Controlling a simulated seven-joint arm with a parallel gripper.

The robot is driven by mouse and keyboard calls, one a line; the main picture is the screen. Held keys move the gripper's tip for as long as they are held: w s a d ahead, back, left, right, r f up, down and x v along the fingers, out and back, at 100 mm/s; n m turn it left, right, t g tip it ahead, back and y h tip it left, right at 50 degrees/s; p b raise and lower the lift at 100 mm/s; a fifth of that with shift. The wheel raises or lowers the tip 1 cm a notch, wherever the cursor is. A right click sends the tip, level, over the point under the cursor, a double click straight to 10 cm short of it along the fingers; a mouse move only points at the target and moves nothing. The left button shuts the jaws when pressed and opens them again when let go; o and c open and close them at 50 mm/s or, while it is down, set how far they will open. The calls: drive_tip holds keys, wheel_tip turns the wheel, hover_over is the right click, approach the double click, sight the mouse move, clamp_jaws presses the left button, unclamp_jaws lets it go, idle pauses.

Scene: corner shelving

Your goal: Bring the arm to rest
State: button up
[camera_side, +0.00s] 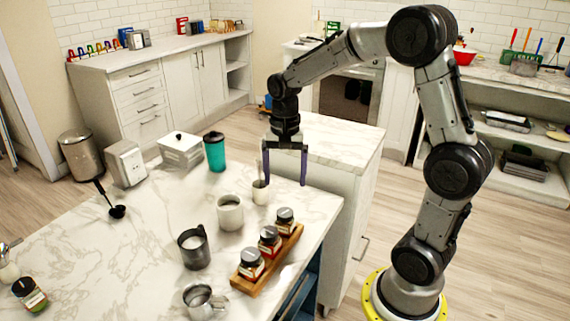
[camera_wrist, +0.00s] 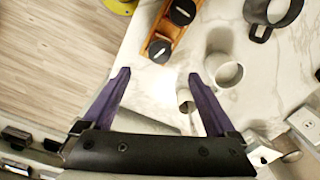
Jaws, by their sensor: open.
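My gripper (camera_side: 286,168) hangs from the arm above the right back edge of the marble table, with its two purple fingers pointing down. The fingers are apart with nothing between them in the wrist view (camera_wrist: 158,85). A small white cup (camera_side: 260,193) with a utensil in it stands near the left finger in the side view. In the wrist view the small cup (camera_wrist: 185,97) shows just beside the right finger. I cannot tell whether the finger touches it.
The marble table (camera_side: 130,262) holds a white mug (camera_side: 230,213), a dark mug (camera_side: 194,248), a metal pitcher (camera_side: 203,300), a wooden rack (camera_side: 270,262) of jars, a teal tumbler (camera_side: 215,152) and a white box (camera_side: 181,150). A white-topped counter (camera_side: 335,140) stands behind my gripper.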

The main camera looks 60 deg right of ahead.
drive_tip(key=s+a+r+n+t, duration=0.2)
drive_tip(key=s+a+r, duration=0.1)
drive_tip(key=r, duration=0.3)
drive_tip(key=s+a+r+n+t, duration=0.1)
drive_tip(key=s+a+r, duration=0.2)
drive_tip(key=a+r, duration=0.15)
drive_tip(key=s+a+f+n+t, duration=0.1)
drive_tip(key=s+n, duration=0.3)
drive_tip(key=s, duration=0.1)
drive_tip(key=s+a+f+n+t, duration=0.1)
drive_tip(key=s+n, duration=0.4)
drive_tip(key=s, duration=0.1)
drive_tip(key=shift+s+a+f+t, duration=0.15)
drive_tip(key=shift+a+f+t, duration=0.1)
drive_tip(key=shift+f+t, duration=0.1)
drive_tip(key=shift+n, duration=0.4)
drive_tip(key=shift+c, duration=0.2)
drive_tip(key=m+g, duration=0.6)
drive_tip(key=m, duration=2.1)
hover_over(285, 212)
wheel_tip(285, 212, down, 10)
drive_tip(key=shift+a+f, duration=0.1)
drive_tip(key=shift+f, duration=0.05)
drive_tip(key=shift+d+f, duration=0.2)
drive_tip(key=shift+f, duration=3.85)
